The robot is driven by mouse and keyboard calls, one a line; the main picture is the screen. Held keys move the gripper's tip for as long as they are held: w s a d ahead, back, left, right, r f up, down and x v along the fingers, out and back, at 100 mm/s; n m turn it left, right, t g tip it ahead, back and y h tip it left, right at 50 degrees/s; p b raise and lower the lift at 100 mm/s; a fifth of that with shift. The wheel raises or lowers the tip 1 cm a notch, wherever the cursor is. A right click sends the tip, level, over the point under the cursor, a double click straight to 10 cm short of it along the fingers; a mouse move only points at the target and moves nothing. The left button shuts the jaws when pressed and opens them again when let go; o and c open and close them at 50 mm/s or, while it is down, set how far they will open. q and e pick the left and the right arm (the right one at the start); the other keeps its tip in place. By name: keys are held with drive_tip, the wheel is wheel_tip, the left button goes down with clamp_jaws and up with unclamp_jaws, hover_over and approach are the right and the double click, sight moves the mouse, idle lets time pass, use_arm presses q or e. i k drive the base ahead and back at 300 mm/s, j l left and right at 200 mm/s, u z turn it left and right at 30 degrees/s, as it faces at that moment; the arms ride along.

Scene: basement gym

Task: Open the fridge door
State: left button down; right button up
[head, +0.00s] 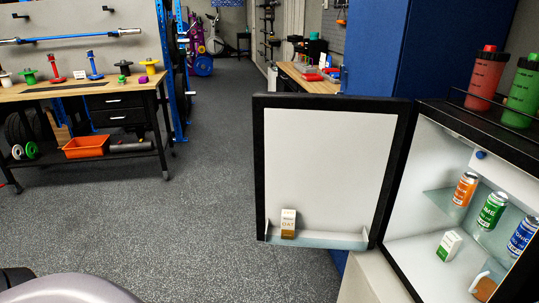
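The fridge (408,222) is at the right, a small unit with a black frame and a white interior. Its door (330,165) stands wide open, swung out to the left, with its white inner face towards me. A small carton (288,224) sits in the door's bottom shelf. Inside, an orange can (465,189), a green can (492,211) and a blue can (522,236) stand on a glass shelf. A green and white carton (448,245) and a brown mug (484,287) are below. Neither of my grippers shows in the head view.
A red bottle (487,78) and a green bottle (522,92) stand in a rack on the fridge. A blue cabinet (440,45) is behind. A workbench (75,92) with an orange bin (86,146) is at the left. The grey floor (200,195) between is clear.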

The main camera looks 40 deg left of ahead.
sight(332, 160)
drive_tip(key=i+j+z, duration=0.35)
drive_tip(key=j, duration=0.85)
drive_tip(key=i+j+z, duration=0.1)
drive_tip(key=j+z, duration=0.3)
drive_tip(key=j, duration=0.8)
drive_tip(key=j+z, duration=0.35)
drive_tip(key=j, duration=0.95)
drive_tip(key=k, duration=0.05)
